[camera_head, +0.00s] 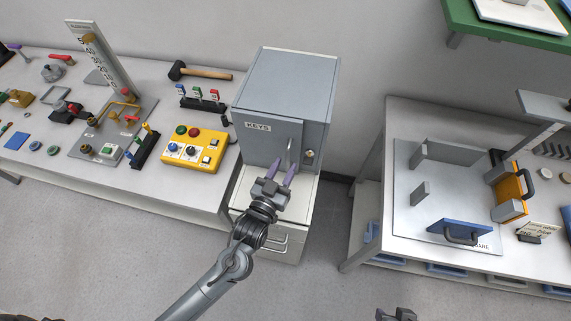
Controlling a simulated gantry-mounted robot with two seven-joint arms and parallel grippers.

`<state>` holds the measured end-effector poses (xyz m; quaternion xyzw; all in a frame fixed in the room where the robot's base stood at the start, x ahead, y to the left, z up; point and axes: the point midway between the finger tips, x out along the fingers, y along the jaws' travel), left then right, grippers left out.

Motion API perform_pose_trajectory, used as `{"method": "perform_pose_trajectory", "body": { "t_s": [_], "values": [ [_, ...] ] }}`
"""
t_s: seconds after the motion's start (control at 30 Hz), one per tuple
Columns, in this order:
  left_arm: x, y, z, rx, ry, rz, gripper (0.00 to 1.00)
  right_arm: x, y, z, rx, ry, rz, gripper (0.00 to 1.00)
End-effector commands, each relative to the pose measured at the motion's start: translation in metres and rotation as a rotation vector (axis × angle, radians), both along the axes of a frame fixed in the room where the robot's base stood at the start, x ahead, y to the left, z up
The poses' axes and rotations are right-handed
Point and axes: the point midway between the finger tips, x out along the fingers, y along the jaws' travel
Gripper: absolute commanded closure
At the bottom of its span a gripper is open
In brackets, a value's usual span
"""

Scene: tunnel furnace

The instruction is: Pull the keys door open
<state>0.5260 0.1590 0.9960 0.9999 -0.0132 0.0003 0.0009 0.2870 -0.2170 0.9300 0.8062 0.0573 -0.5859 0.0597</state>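The grey keys cabinet (290,80) stands on a white drawer unit. Its front door (262,145) carries a KEYS label (258,127) and looks shut or nearly so; I cannot tell if there is a small gap. A slim upright handle (290,150) is near the door's right edge. My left gripper (283,170) is in front of the door, just below the handle. Its two purple fingers are apart with nothing seen between them; contact with the handle is unclear. Part of my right gripper (397,314) shows at the bottom edge, away from the cabinet.
A brass-coloured lock (309,154) sits right of the door. The left bench holds a yellow button box (194,150) and a hammer (200,73) close to the cabinet. The right bench holds a grey panel (410,218) with a blue handle piece. Open floor lies between the benches.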

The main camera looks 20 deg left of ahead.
Motion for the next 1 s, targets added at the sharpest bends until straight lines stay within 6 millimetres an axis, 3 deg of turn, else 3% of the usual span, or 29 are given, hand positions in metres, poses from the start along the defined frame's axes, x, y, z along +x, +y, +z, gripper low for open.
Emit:
{"method": "perform_pose_trajectory", "body": {
  "t_s": [0.2,0.5,0.77,1.0],
  "values": [
    [0.0137,-0.0006,0.0003,0.000,0.000,-0.001,0.62,-0.0001,-0.0011,-0.0008,-0.004,0.000,0.003,0.57],
    [0.0149,-0.0005,0.0002,0.000,0.000,-0.001,0.62,-0.0003,-0.0024,-0.0012,-0.011,0.001,0.007,0.57],
    [0.0147,-0.0004,0.0001,0.000,0.000,0.000,1.00,-0.0002,-0.0021,-0.0013,-0.010,0.002,0.005,0.57],
    [0.0147,-0.0004,0.0001,0.000,0.000,0.000,1.00,-0.0001,-0.0010,-0.0012,-0.004,0.001,0.003,0.57]
  ]
}}
